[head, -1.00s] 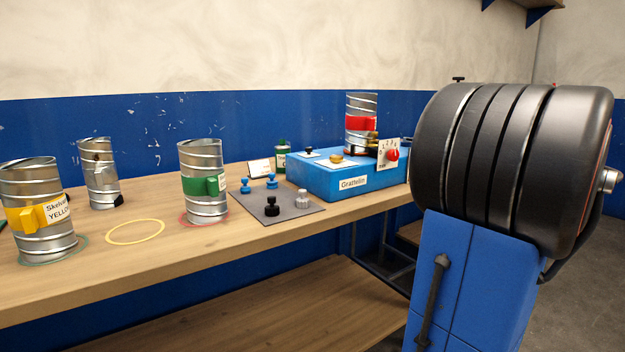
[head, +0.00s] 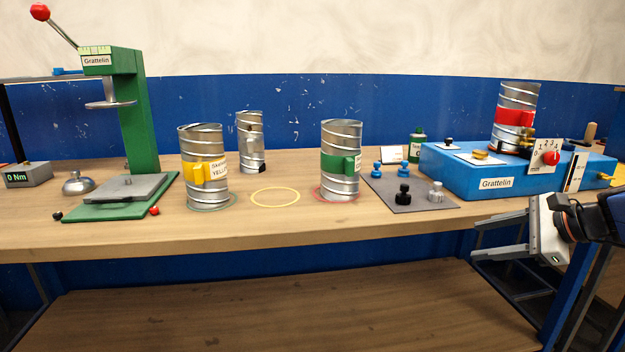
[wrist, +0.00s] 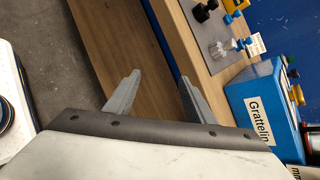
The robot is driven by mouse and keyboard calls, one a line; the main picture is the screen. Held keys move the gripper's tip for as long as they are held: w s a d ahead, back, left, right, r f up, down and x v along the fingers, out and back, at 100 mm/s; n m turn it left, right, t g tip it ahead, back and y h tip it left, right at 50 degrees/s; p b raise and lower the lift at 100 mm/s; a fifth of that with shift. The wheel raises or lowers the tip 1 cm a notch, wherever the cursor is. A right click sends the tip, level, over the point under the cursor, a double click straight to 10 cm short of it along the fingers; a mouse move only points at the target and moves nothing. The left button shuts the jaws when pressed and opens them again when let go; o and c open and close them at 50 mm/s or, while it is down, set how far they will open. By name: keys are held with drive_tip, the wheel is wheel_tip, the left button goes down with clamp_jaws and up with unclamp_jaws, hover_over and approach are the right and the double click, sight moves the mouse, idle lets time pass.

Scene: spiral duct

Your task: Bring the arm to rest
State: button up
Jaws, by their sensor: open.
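My gripper (head: 500,238) is at the right of the head view, in front of the bench's front edge and below the blue Grattelin box. Its two fingers point left, stand apart, and hold nothing. In the wrist view my gripper (wrist: 155,95) also shows with spread, empty fingers. The bench edge and the lower shelf lie beyond them. Part of my arm is cut off by the right edge of the head view.
The workbench (head: 400,222) carries duct pieces with yellow (head: 205,170), green (head: 341,160) and red (head: 515,117) bands. The blue box (head: 460,172) is nearest my gripper. A grey mat (head: 425,203) holds small knobs. A green press (head: 135,110) stands left. The lower shelf (head: 280,310) is bare.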

drive_tip(key=s+a+f+n+g+h, duration=0.4)
drive_tip(key=s+a+f+n, duration=0.9)
drive_tip(key=n, duration=0.8)
drive_tip(key=s+h, duration=0.2)
drive_tip(key=s, duration=0.1)
drive_tip(key=shift+a+n, duration=0.2)
drive_tip(key=shift+n, duration=0.1)
